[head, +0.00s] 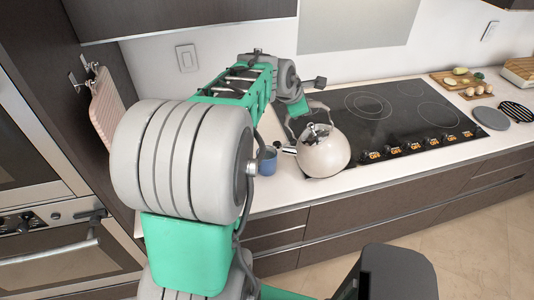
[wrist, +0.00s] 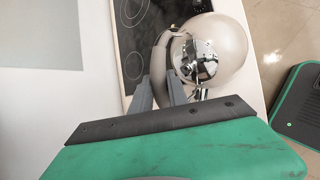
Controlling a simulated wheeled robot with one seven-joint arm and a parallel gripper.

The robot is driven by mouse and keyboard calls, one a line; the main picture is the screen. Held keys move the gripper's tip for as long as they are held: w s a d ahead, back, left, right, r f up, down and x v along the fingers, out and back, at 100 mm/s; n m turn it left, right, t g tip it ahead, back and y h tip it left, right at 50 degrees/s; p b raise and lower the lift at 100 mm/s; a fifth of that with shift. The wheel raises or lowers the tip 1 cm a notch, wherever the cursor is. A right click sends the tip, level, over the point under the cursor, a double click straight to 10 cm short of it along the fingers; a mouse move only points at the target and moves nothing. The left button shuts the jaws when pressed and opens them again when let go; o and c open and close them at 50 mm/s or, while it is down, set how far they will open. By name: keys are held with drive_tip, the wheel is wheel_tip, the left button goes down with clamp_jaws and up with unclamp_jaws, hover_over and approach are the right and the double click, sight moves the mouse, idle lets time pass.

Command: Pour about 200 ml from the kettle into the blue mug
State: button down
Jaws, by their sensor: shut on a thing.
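The cream kettle (head: 328,155) with a chrome lid is at the front edge of the counter, left of the cooktop. Its short spout points left toward the blue mug (head: 267,161), which stands on the counter partly hidden by my arm. I cannot tell whether the kettle's base touches the counter. My gripper (head: 300,110) is above the kettle, at its handle. The mug does not show there, and no stream of liquid is visible.
The black cooktop (head: 390,115) lies right of the kettle. A board with food (head: 465,84) and a round grey pad (head: 491,118) are at the far right. Stacked ovens (head: 55,225) stand at the left. A pink board (head: 106,108) leans on the left wall.

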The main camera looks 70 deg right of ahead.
drive_tip(key=s+t, duration=0.1)
drive_tip(key=s, duration=0.1)
drive_tip(key=s+d+t, duration=0.1)
drive_tip(key=s, duration=0.2)
drive_tip(key=s+d+m, duration=0.1)
drive_tip(key=s, duration=0.2)
drive_tip(key=shift+d+r+t+y, duration=0.1)
drive_tip(key=shift+d+t+y, duration=0.1)
drive_tip(key=shift+t+y, duration=0.2)
drive_tip(key=shift+s+d+f+m+t, duration=0.1)
drive_tip(key=shift+s+f+t, duration=0.05)
drive_tip(key=shift+s, duration=0.25)
drive_tip(key=shift+s+d+f+m+t, duration=0.1)
drive_tip(key=shift+s+d+t, duration=0.1)
drive_tip(key=shift+s, duration=0.25)
drive_tip(key=shift+s+d+f+m+t, duration=0.1)
drive_tip(key=shift+s+f+t, duration=0.05)
drive_tip(key=shift+s, duration=0.25)
drive_tip(key=shift+w+a+r, duration=0.1)
drive_tip(key=shift+w, duration=0.05)
wheel_tip(320, 180, up, 5)
drive_tip(key=shift+f, duration=0.1)
